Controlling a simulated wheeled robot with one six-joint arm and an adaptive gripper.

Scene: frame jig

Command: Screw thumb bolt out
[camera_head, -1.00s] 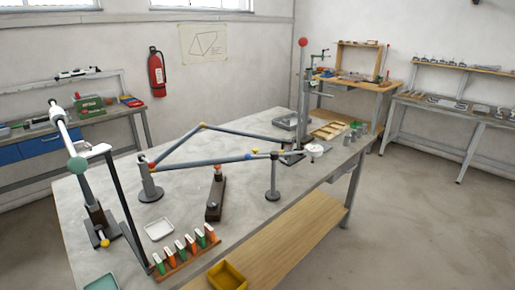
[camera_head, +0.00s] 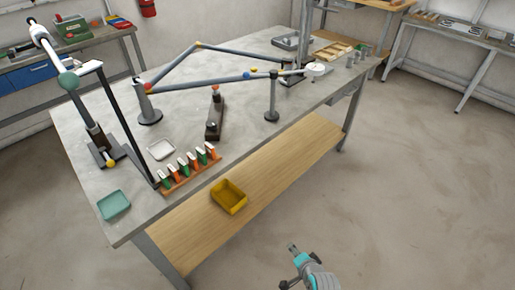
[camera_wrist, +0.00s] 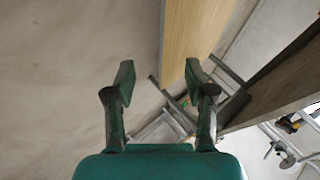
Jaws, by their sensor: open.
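The frame jig (camera_head: 200,84) of grey tubes stands on the workbench in the head view, with small red, yellow, blue and orange joints. I cannot tell for sure which part is the thumb bolt. A dark upright block (camera_head: 214,117) with an orange-red knob on top stands among the jig posts. My gripper (camera_head: 289,264) shows at the bottom of the head view, in front of the bench and well apart from the jig. In the wrist view my gripper (camera_wrist: 159,78) has its two fingers spread with nothing between them.
A yellow bin (camera_head: 229,196) sits on the wooden lower shelf (camera_head: 275,160). The floor at right is clear.

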